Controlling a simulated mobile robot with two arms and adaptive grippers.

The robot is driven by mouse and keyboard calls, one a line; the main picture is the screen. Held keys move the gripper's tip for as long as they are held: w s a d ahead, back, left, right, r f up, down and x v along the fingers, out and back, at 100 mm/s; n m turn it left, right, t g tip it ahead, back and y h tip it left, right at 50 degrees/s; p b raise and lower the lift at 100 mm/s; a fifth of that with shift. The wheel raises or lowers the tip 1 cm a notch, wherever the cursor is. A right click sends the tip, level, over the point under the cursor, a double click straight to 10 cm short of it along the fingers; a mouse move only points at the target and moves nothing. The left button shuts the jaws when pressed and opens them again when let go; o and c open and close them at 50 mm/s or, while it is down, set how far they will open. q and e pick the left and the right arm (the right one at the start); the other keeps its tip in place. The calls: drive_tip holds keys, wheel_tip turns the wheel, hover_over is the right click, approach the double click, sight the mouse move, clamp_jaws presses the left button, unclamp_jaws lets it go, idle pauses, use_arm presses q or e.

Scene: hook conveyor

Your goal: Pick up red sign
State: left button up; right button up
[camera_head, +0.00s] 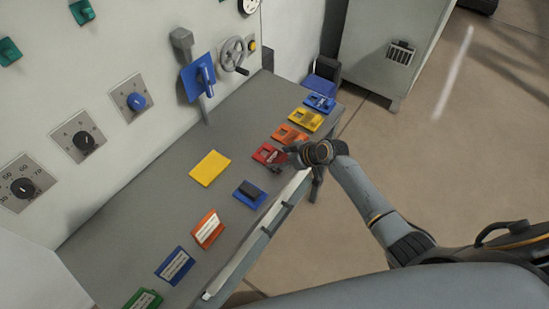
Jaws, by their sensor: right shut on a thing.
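The red sign (263,152) is a small red piece with a lighter face, at the right-hand part of the grey console top. My right arm comes in from the lower right. Its gripper (284,160) is at the red sign's right side and is shut on it, though the fingers are small and partly merge with the sign's edge. I cannot tell whether the sign is lifted off the console. My left gripper is not in view.
Orange (290,134), yellow (305,119) and blue (319,102) pieces line up behind the red sign. A yellow plate (210,168) and a blue block (249,194) lie nearer. A blue lever (199,77) and handwheel (234,54) stand on the panel. A pale rail edges the console.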

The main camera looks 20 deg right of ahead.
drive_tip(key=shift+r, duration=0.45)
drive_tip(key=r, duration=0.1)
drive_tip(key=r+b, duration=0.1)
drive_tip(key=shift+s+r, duration=0.25)
drive_tip(key=shift+r, duration=0.05)
drive_tip(key=s+r+b, duration=0.2)
drive_tip(key=s+r, duration=0.7)
drive_tip(key=s, duration=0.4)
drive_tip(key=shift+s+d+r, duration=0.25)
drive_tip(key=shift+s, duration=0.05)
